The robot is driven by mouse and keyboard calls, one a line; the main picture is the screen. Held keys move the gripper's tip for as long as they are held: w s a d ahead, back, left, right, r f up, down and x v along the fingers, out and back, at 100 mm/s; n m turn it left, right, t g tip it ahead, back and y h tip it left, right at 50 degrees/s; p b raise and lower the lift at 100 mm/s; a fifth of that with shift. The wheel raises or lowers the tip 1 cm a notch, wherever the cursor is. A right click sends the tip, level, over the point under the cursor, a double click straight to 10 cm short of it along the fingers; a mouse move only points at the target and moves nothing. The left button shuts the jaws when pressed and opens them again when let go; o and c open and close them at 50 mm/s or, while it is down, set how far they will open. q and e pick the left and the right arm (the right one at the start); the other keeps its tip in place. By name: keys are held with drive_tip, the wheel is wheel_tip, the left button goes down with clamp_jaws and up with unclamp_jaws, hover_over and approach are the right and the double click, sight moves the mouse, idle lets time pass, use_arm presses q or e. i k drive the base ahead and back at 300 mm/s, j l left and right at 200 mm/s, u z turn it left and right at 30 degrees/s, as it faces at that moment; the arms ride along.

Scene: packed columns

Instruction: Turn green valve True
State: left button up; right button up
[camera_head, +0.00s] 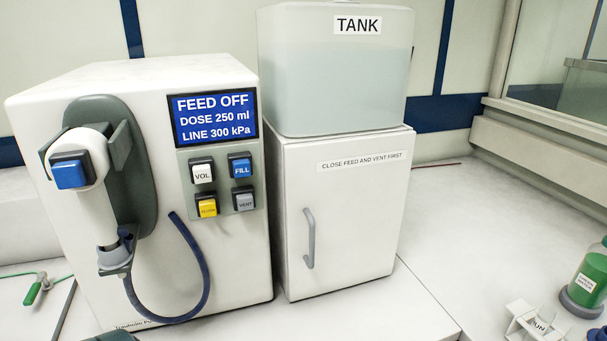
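A small valve with a green handle (37,290) lies at the far left, low in the head view, on the white bench beside the white dispenser machine. The handle is tilted; I cannot tell whether the valve is open or closed. Neither of my grippers can be made out in this view.
The dispenser (230,260) has a screen (214,117) reading FEED OFF, several buttons and a dark blue hose (206,270). A TANK (335,90) stands on a white cabinet (345,220) with a handle. A green bottle (590,273) stands right. The right bench is mostly clear.

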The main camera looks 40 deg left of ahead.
sight(42, 277)
drive_tip(key=u, duration=3)
